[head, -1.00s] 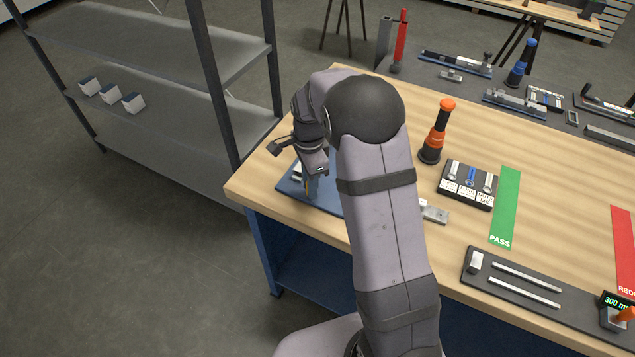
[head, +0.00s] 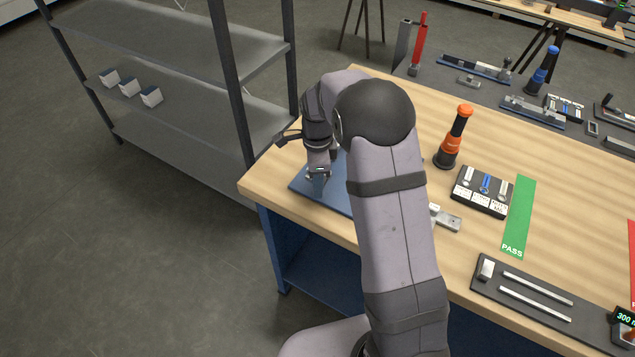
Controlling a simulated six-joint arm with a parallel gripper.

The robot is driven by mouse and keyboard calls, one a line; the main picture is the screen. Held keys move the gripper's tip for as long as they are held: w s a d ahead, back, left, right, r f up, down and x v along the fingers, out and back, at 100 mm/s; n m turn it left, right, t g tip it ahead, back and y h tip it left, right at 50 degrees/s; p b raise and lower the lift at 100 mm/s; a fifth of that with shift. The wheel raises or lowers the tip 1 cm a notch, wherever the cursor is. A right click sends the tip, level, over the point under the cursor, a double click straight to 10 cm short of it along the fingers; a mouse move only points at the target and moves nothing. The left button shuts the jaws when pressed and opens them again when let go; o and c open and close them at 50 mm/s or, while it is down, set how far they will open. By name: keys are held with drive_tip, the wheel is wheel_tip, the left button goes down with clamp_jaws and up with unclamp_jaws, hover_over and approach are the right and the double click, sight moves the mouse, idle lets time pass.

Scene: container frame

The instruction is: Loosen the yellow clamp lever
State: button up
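My gripper (head: 318,181) points down over the blue plate (head: 303,185) at the left corner of the wooden bench. Its fingertips are close to the plate; whether they touch anything is too small to tell. I cannot make out the yellow clamp lever; it may be hidden behind my gripper or arm. My arm covers the right part of the plate. The finger gap is too small to read.
A grey metal part (head: 447,219) lies just right of my arm. An orange and black tool (head: 455,137) stands upright behind it. A black tray (head: 482,190) and green PASS strip (head: 518,220) lie further right. A grey shelf unit (head: 190,105) stands left of the bench.

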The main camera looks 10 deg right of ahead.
drive_tip(key=shift+o, duration=0.5)
drive_tip(key=shift+r+b, duration=1.15)
drive_tip(key=shift+r, duration=2.55)
drive_tip(key=s+f+n, duration=0.2)
drive_tip(key=s+n, duration=0.8)
drive_tip(key=s, duration=0.2)
drive_tip(key=s+f+n, duration=0.2)
drive_tip(key=s+n, duration=0.7)
drive_tip(key=s, duration=0.3)
drive_tip(key=shift+s+f+n, duration=0.3)
drive_tip(key=shift+f+n, duration=0.1)
drive_tip(key=shift+f, duration=0.1)
